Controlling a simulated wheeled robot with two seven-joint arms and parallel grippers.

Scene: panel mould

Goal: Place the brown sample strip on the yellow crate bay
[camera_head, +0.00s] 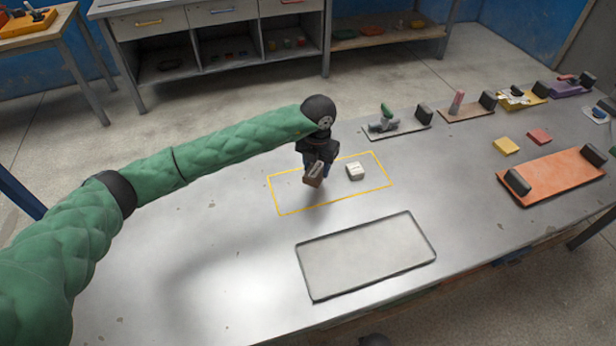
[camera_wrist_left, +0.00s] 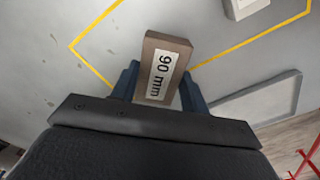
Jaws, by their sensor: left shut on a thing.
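The brown sample strip (camera_head: 314,174), a small brown block, is held in my left gripper (camera_head: 315,165). In the left wrist view the strip (camera_wrist_left: 163,68) sits between the two blue fingers (camera_wrist_left: 159,88), with a white "90 mm" label facing the camera. The left gripper is shut on it. The strip hangs over the left part of a yellow outlined rectangle (camera_head: 336,200) on the table, apparently above the surface with a shadow below. The outline also shows in the left wrist view (camera_wrist_left: 250,40). My right gripper is not in view.
A white block (camera_head: 355,171) stands inside the outline, right of the strip. A shallow grey tray (camera_head: 418,263) lies nearer the front edge. Several panels with black blocks and an orange board (camera_head: 550,176) occupy the right side. The table's left part is clear.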

